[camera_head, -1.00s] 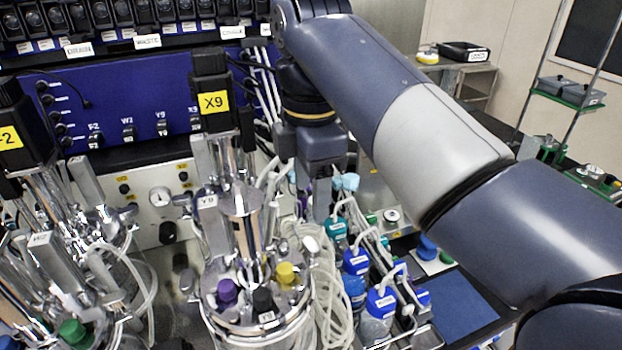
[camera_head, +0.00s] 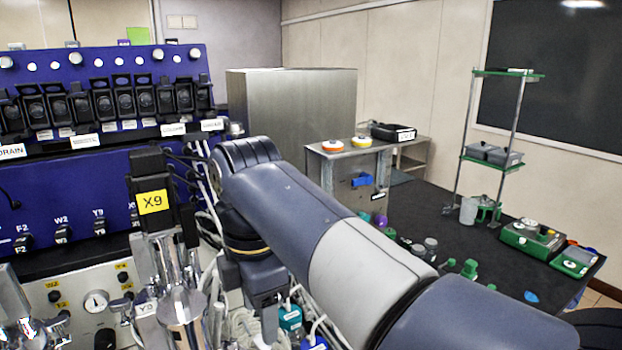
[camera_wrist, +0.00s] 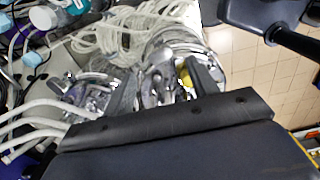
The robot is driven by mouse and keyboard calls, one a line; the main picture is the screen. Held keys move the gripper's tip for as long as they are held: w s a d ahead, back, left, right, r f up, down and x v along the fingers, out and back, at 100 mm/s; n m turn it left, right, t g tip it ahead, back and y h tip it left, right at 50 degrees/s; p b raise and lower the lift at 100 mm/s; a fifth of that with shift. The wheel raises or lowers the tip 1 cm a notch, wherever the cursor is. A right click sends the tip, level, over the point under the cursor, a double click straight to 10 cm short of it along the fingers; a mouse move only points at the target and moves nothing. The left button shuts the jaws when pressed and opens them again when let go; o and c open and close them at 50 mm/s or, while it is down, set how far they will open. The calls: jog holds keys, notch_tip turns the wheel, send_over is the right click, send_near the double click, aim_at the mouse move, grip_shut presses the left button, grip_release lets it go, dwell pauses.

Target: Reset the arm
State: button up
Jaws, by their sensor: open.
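My arm crosses the head view from the lower right to the bioreactor front, its wrist bent downward just right of the X9 motor block (camera_head: 152,203). My gripper (camera_wrist: 165,84) shows in the wrist view with its two fingers apart and nothing held between them. Behind the fingers is the shiny metal top of a bioreactor (camera_wrist: 155,65) with a yellow cap (camera_wrist: 185,73). In the head view the fingertips are hidden or cut off by the bottom edge.
Coiled clear tubing (camera_wrist: 135,32) and blue-capped bottles (camera_head: 290,318) lie close to my wrist. The blue control panel (camera_head: 60,195) stands behind. A dark bench (camera_head: 455,225) with small items and a shelf rack (camera_head: 463,165) is at right. Open space shows above my arm.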

jog(key=shift+f, duration=2.6)
jog(key=shift+r, duration=0.1)
